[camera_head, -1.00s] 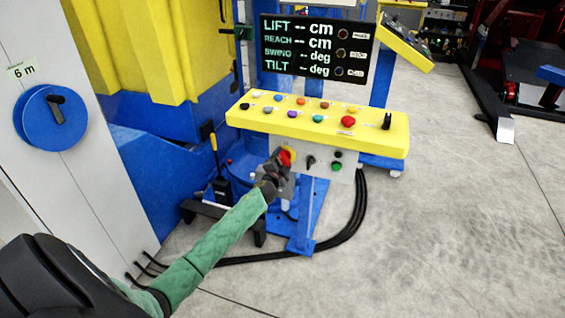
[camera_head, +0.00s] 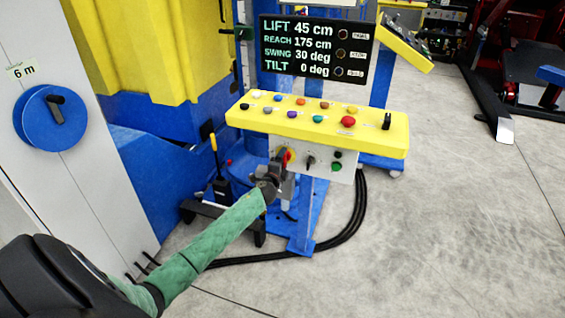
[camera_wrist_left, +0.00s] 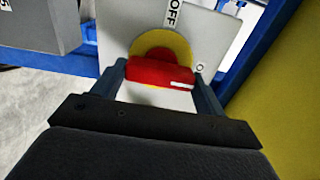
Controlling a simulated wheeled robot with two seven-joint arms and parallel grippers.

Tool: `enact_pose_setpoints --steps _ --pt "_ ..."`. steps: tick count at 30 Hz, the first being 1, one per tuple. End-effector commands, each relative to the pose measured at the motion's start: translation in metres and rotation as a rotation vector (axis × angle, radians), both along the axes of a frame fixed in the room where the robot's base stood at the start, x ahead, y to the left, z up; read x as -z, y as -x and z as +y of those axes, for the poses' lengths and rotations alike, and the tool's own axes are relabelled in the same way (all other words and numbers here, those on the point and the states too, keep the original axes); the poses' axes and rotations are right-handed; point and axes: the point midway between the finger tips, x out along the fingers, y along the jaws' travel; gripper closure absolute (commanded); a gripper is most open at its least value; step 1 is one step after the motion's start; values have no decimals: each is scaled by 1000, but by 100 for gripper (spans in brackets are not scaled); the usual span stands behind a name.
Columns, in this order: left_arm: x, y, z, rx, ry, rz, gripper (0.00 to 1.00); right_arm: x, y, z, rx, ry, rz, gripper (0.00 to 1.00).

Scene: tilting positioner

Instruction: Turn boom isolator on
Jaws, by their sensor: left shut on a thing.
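The boom isolator is a red handle (camera_wrist_left: 160,74) on a yellow disc (camera_wrist_left: 150,43), set in a pale panel with an OFF label (camera_wrist_left: 174,15). In the head view the red handle (camera_head: 289,156) shows at the left of the panel under the yellow console, partly hidden by my gripper. My left gripper (camera_head: 283,161) is shut on the handle, with one finger on each side of it in the wrist view. The display (camera_head: 315,48) is lit and reads lift 45 cm, reach 175 cm, swing 30 deg, tilt 0 deg. My right gripper is out of view.
The yellow console (camera_head: 380,137) carries several coloured buttons and a black joystick (camera_head: 387,121). A black selector (camera_head: 310,162) and a green button (camera_head: 337,167) sit right of the isolator. Black cables (camera_head: 355,215) run along the floor.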

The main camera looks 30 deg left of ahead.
Motion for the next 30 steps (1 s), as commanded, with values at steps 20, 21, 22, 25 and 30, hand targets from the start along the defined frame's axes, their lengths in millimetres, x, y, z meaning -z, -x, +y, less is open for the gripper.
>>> enact_pose_setpoints --steps 20,21,22,25,30 --pt "1 0 0 0 -1 1 5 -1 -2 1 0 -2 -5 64" --pt "1 1 0 0 -1 1 5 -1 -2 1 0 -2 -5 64" --pt "1 1 -1 0 -1 1 5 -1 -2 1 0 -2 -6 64" --pt "2 7 -2 0 -1 1 5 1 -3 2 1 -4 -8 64" --pt "4 27 -7 0 -1 2 5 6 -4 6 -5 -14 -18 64"
